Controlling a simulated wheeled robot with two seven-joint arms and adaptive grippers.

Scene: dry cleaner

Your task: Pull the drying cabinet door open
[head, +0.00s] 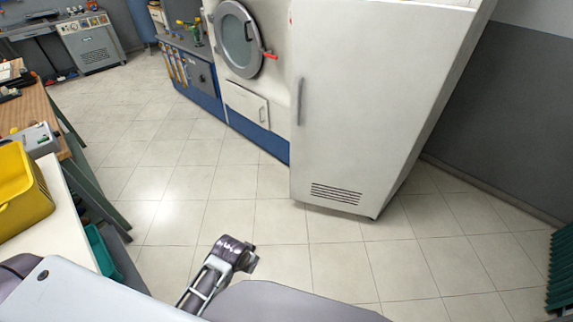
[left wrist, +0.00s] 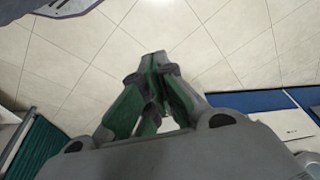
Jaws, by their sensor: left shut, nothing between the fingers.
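The drying cabinet (head: 365,110) is the tall white cabinet right of centre in the head view. Its door appears shut, with a vertical grey bar handle (head: 301,101) near the left edge and a vent grille near the floor. In the left wrist view my left gripper (left wrist: 156,62) is shut and empty, its green and grey fingers together above the floor tiles. The handle is not in that view, and the fingers touch nothing visible. In the head view a grey part of my own arm shows low in the centre, well short of the cabinet. My right gripper is not in view.
A front-loading machine with a round door (head: 239,42) and red latch stands left of the cabinet. A yellow bin (head: 22,192) sits on a pale-topped table at the left. A green ribbed object (head: 562,270) is at the right edge. The tiled floor before the cabinet is clear.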

